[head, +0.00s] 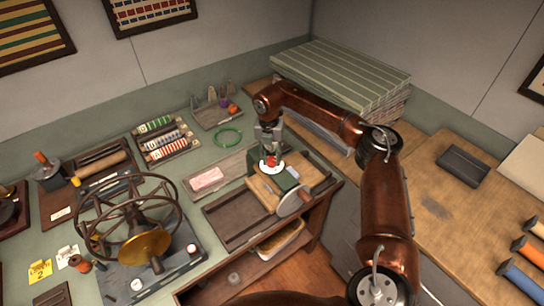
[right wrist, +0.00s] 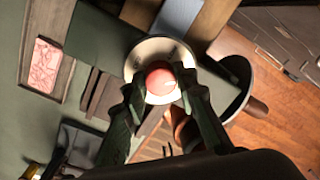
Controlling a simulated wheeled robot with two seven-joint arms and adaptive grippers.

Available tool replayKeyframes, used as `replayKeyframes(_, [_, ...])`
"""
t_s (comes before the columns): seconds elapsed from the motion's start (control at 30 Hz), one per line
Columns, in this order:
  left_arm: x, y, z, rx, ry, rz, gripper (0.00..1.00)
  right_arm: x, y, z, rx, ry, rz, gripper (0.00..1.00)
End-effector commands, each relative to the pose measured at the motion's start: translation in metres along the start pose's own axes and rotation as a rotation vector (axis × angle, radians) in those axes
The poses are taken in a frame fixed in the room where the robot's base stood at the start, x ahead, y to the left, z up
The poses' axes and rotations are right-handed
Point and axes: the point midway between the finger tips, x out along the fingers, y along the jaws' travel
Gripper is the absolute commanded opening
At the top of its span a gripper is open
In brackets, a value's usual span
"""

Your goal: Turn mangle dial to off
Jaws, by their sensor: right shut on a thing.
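The mangle (head: 295,176) is a green machine with wooden boards and a round grey wheel at its side. On its top sits a white round dial plate (head: 262,172) with a red dial knob (head: 271,161). My right gripper (head: 270,156) reaches down from above and is shut on the knob. In the right wrist view the fingertips (right wrist: 160,88) are at either side of the red knob (right wrist: 159,78), above the white plate (right wrist: 150,47). A small pale mark shows on the knob; plate markings are too small to read. My left gripper is not in view.
A wooden tray (head: 228,228) lies left of the mangle, and a pink block (head: 207,179) lies behind it. A green ring (head: 228,136) lies farther back. Striped boards (head: 345,72) are stacked behind my right arm.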

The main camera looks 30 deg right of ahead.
Motion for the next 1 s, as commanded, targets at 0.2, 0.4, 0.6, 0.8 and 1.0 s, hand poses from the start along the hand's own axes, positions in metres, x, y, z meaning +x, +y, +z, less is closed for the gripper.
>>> replayKeyframes(0.2, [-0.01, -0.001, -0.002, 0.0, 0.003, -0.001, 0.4, -0.003, 0.001, 0.0, -0.206, -0.011, 0.002, 0.02])
replayKeyframes(0.4, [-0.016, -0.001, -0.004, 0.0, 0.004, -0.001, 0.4, -0.002, 0.001, 0.0, -0.395, -0.02, 0.002, 0.02])
replayKeyframes(0.6, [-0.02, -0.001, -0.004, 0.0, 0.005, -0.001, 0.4, -0.002, 0.001, 0.0, -0.585, -0.03, 0.002, 0.02])
replayKeyframes(0.8, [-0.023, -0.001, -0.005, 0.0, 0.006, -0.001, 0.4, -0.002, 0.001, -0.001, -0.775, -0.039, 0.002, 0.02])
replayKeyframes(1.0, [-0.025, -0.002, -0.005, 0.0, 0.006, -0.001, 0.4, -0.002, 0.0, -0.001, -0.964, -0.048, 0.002, 0.02])
